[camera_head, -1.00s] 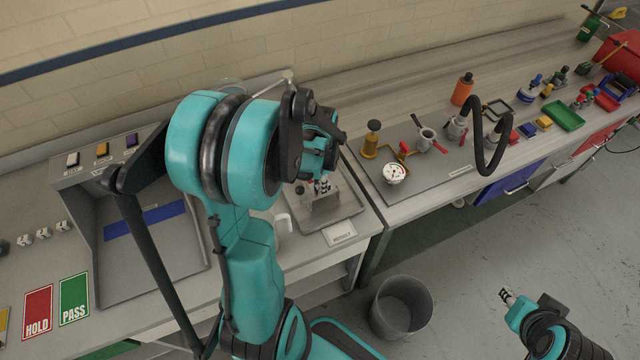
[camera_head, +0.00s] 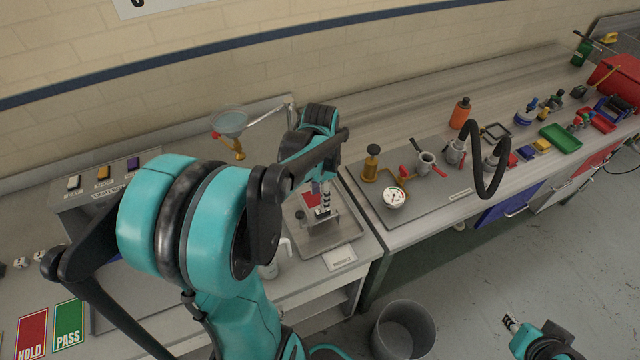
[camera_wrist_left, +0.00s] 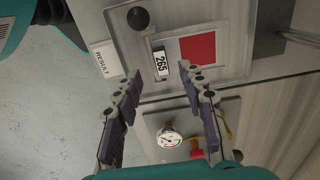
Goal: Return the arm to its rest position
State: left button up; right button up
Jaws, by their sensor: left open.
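My left arm crosses the left half of the head view, and its left gripper (camera_head: 318,188) hangs over the grey tray with the RESULT label (camera_head: 342,257). In the left wrist view the left gripper (camera_wrist_left: 162,78) is open, with its two purple-padded fingers apart and nothing between them. Beyond the fingertips are a small display reading 265 (camera_wrist_left: 161,64), a red patch (camera_wrist_left: 197,48) on a pale panel and a black knob (camera_wrist_left: 138,18). My right gripper (camera_head: 510,324) shows small at the bottom right of the head view, over the floor; its jaws are too small to tell.
A round magnifier-like head on an arm (camera_head: 229,123) stands behind my left arm. A dial gauge (camera_head: 394,197), a brass-coloured fitting (camera_head: 371,163) and valves lie on the right bench. A grey bin (camera_head: 403,330) stands on the floor. PASS (camera_head: 68,324) and HOLD (camera_head: 31,335) cards lie left.

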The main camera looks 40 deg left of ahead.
pick_arm(q)
jog(key=shift+r, duration=2.35)
